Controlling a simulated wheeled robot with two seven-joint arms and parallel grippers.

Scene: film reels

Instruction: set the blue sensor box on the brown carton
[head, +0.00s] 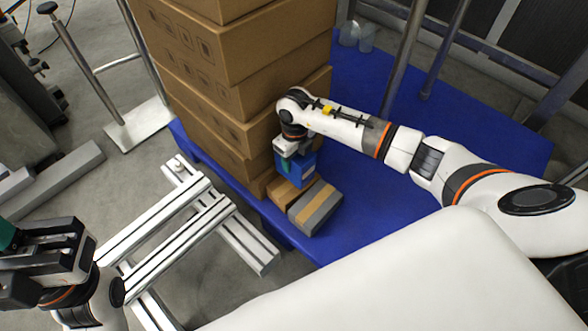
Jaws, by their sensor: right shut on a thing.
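The blue sensor box (302,171) is held in my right gripper (293,158), which is shut on it. The box is just above a small brown carton (283,192) and hides part of its top. I cannot tell whether the two touch. The small carton lies on the blue platform beside the tall carton stack. My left gripper (14,262) is at the lower left edge, far from the box and partly cut off by the frame. Its opening cannot be made out.
A grey box with a tan band (315,207) lies right against the small carton. A tall stack of large brown cartons (235,85) stands behind.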

